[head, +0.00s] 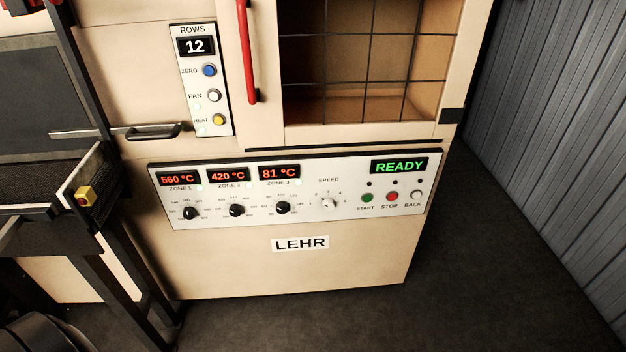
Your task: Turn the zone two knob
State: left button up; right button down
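The zone 2 knob (236,210) is a round black knob on the white control panel (330,225) of the beige lehr. It is the middle one of three black knobs, and its display (228,176) reads 420 °C. The zone 1 knob (190,212) is to its left, below a display reading 560 °C. The zone 3 knob (283,208) is to its right, below a display reading 81 °C. Neither of my grippers shows in the head view, and nothing covers the knobs.
A white speed knob (328,203) and start, stop and back buttons (392,197) sit farther right, under a green READY display (399,166). A ROWS panel (203,80) and red handle (246,55) are above. A dark conveyor frame (92,250) stands at left. Floor (440,300) at right is clear.

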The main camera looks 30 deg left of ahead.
aim_at(236, 210)
jog(key=u, duration=1.4)
